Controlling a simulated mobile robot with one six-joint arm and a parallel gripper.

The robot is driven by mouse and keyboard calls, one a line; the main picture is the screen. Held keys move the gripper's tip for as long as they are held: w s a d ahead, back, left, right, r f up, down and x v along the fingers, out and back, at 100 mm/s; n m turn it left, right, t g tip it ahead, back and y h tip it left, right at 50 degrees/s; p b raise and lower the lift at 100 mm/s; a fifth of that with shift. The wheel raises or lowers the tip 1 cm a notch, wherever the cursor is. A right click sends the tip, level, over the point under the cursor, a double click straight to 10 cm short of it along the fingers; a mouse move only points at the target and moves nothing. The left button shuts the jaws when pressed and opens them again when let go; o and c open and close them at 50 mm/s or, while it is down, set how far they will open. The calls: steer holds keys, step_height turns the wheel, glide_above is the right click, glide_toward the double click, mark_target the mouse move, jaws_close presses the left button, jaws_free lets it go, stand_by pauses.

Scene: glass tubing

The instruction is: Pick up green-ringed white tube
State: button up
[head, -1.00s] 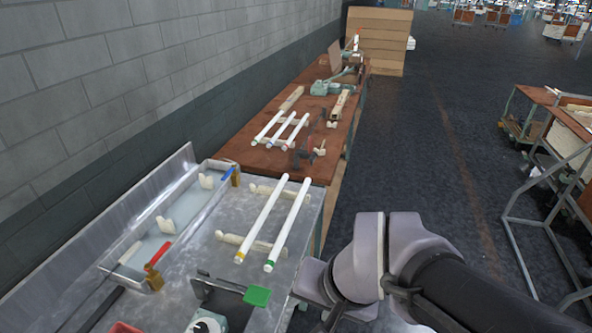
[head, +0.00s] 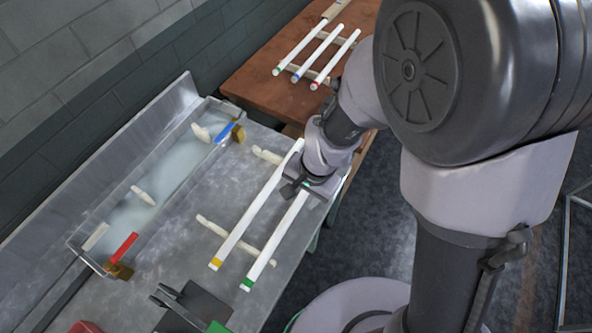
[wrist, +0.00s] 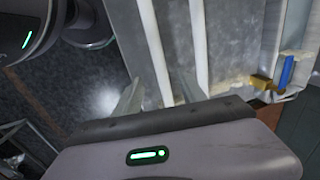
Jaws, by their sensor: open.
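The green-ringed white tube (head: 272,243) lies on pale rests on the metal bench, its green end towards the camera. It also shows in the wrist view (wrist: 152,42), without its ring. A yellow-ringed white tube (head: 243,221) lies beside it to the left. My gripper (head: 302,190) is open over the far part of the green-ringed tube. In the wrist view the two fingers of my gripper (wrist: 156,95) stand on either side of this tube, which is hidden lower down by the gripper body. I cannot tell whether they touch it.
A metal trough (head: 150,190) with a blue valve handle (head: 223,132) and a red one (head: 124,246) lies left. On the brown table (head: 245,85) behind, three more white tubes have green, blue and red rings. A dark clamp (head: 190,305) stands at the bench's front.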

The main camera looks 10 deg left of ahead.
mark_target(295, 208)
steer(key=f+b, duration=0.1)
steer(key=f, duration=0.2)
steer(key=a+f+b, duration=0.1)
steer(key=f, duration=0.1)
steer(key=f+b, duration=0.2)
steer(key=f, duration=0.1)
steer(key=shift+w+a+f, duration=0.2)
steer(key=shift+a+f, duration=0.1)
steer(key=shift+r, duration=0.1)
steer(key=shift+c, duration=0.7)
jaws_close()
